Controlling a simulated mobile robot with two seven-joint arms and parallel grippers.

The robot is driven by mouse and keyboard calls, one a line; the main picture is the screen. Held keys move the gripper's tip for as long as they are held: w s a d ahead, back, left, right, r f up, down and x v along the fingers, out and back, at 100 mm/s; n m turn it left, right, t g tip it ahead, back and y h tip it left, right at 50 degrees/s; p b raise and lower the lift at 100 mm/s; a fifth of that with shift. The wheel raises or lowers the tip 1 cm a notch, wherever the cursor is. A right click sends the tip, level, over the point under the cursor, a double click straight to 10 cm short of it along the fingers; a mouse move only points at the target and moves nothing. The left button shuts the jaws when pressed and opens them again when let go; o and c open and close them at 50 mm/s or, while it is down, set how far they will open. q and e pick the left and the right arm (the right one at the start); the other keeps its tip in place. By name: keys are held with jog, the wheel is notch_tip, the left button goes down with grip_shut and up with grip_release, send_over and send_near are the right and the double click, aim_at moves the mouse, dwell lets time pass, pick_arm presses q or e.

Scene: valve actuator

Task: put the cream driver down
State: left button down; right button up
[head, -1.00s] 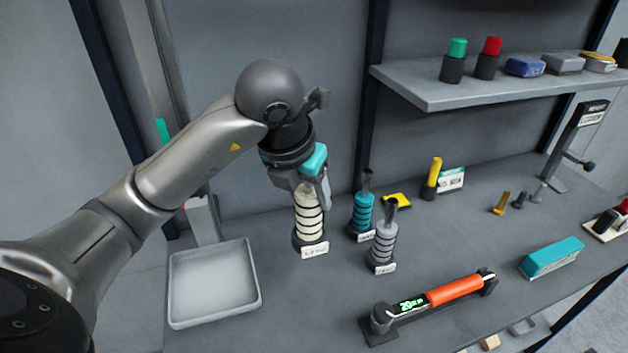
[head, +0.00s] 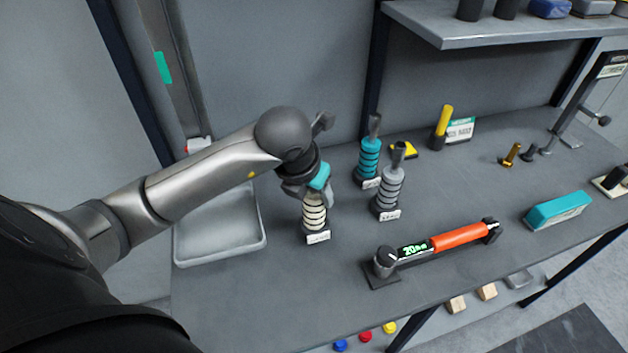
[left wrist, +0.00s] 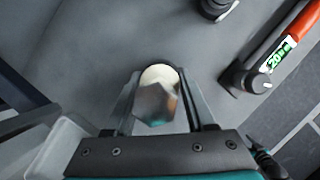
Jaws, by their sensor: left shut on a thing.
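The cream driver (head: 315,213) has a ribbed handle with dark rings and a small white label at its foot. It is upright, in front of and left of the grey driver (head: 389,190). My left gripper (head: 311,190) is shut on its upper end from above. In the left wrist view the cream driver (left wrist: 160,75) shows end-on between the jaws (left wrist: 158,100), its metal shank toward the camera. Its foot is at or very near the bench top (head: 290,300); I cannot tell whether they touch. My right gripper is out of view.
A teal driver (head: 369,160) stands behind the grey one. A pale tray (head: 262,240) lies to the left under my arm. An orange-handled torque tool (head: 458,235) with a lit display lies to the right. The bench front is clear.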

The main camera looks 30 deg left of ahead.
pick_arm(q)
jog(key=shift+w+f, duration=0.15)
jog(key=shift+f, duration=0.45)
jog(key=shift+f, duration=0.15)
jog(key=shift+c, duration=1.2)
grip_release()
jog(key=shift+f, duration=0.1)
jog(key=shift+s, duration=0.2)
jog(key=shift+r, duration=0.4)
jog(key=p+v, duration=0.1)
jog(key=v, duration=1)
jog(key=shift+s+r, duration=0.2)
